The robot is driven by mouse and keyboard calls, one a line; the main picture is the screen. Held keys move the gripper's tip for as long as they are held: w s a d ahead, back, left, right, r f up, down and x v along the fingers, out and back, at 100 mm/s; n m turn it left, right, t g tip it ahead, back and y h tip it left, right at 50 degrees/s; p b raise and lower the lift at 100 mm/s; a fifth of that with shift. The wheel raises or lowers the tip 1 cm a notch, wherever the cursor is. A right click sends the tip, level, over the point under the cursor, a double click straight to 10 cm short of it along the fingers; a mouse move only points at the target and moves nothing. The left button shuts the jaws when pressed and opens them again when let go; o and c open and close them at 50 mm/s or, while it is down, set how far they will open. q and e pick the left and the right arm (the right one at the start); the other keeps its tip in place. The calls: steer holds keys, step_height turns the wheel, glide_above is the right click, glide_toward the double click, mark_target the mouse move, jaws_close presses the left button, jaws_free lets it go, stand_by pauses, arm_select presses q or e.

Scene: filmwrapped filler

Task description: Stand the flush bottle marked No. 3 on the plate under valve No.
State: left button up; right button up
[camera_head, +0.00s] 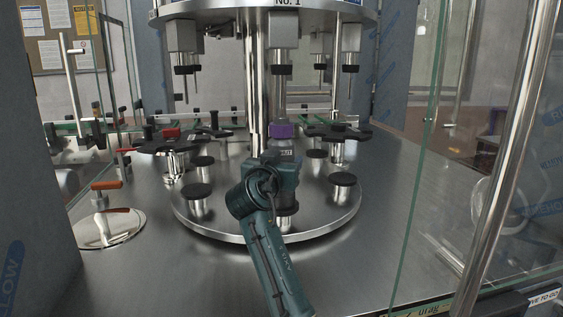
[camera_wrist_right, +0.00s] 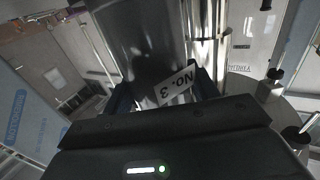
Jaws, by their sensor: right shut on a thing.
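My right gripper (camera_head: 283,160) is shut on the bottle (camera_head: 282,143), at the front of the round filler table. In the right wrist view, the dark bottle (camera_wrist_right: 140,42) stands between the fingers, with a white label (camera_wrist_right: 178,90) reading No. 3 upside down. In the head view a purple part (camera_head: 282,130) shows just above the gripper. The bottle looks about upright below the front valve (camera_head: 284,38), whose sign (camera_head: 287,3) reads No. 1. A black-topped plate (camera_head: 287,208) shows below the gripper; the arm hides whether the bottle touches it. My left gripper is out of view.
Other black-topped plates stand left (camera_head: 198,190) and right (camera_head: 343,180) on the round table (camera_head: 240,225). Black star-shaped wheels (camera_head: 338,133) flank the bottle. A glass panel (camera_head: 415,190) and a steel post (camera_head: 500,150) bound the right side.

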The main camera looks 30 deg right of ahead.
steer(key=shift+f, duration=0.1)
stand_by(0.7)
steer(key=o, duration=1.6)
steer(key=shift+c, duration=0.2)
